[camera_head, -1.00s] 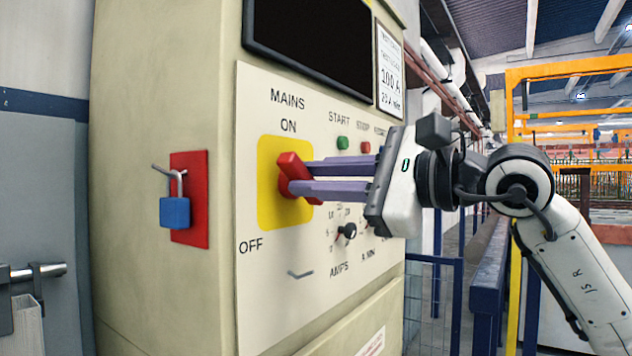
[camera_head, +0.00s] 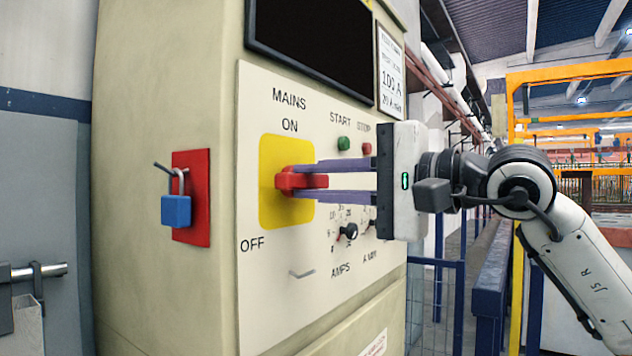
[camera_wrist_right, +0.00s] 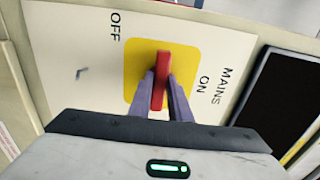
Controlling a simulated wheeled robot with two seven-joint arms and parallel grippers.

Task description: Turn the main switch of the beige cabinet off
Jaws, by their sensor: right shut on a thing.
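The beige cabinet (camera_head: 165,90) stands at the centre left of the head view. Its red main switch handle (camera_head: 287,181) sits on a yellow plate (camera_head: 272,213), with MAINS ON printed above and OFF at the lower left. My right gripper (camera_head: 305,181) reaches in from the right and is shut on the handle, one finger above it and one below. The handle lies about level, between ON and OFF. In the right wrist view the red handle (camera_wrist_right: 161,80) stands between the two purple fingers, pointing at neither label. My left gripper is not in view.
A blue padlock (camera_head: 176,210) hangs on a red plate (camera_head: 203,172) on the cabinet's side. A green START button (camera_head: 343,144), a red button and small knobs (camera_head: 348,231) lie close to my right gripper. A dark screen (camera_head: 310,42) is above. Blue railing (camera_head: 490,280) stands at right.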

